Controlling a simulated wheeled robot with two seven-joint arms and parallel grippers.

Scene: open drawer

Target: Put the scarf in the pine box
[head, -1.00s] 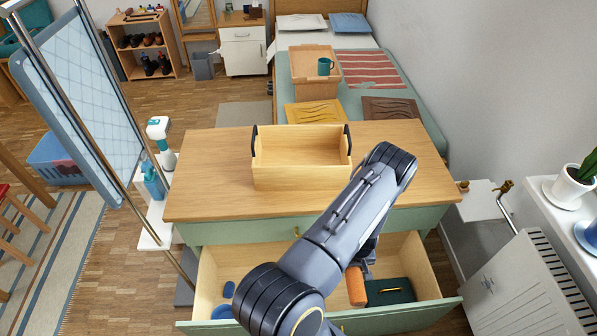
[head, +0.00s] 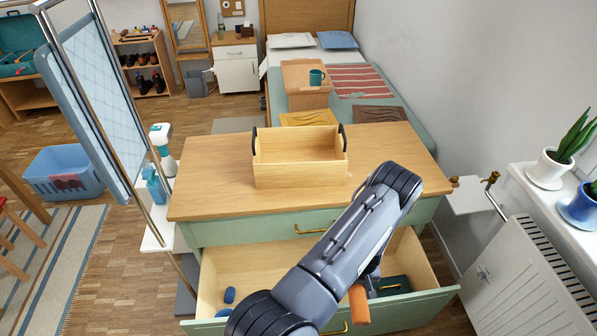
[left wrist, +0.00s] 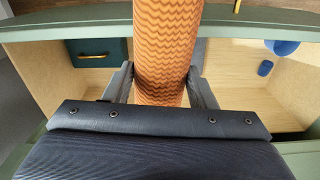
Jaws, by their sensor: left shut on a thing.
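The scarf is a rolled orange bundle with a wavy pattern (left wrist: 167,40); its end also shows in the head view (head: 359,304), in front of the drawer's front edge. My left gripper (left wrist: 162,85) is shut on the scarf, with one finger on each side of the roll. In the head view my left arm hides most of this gripper. The pine box (head: 300,174) is a pale, open box with black handles. It stands upright on the dresser top, beyond the gripper, and the part of its inside that shows is empty. My right gripper is out of view.
The open drawer (head: 237,258) holds a dark green item with a gold handle (left wrist: 92,54) and small blue items (left wrist: 265,68). The dresser top (head: 215,180) is clear around the box. A tall metal rack stands left; a radiator (head: 530,285) stands right.

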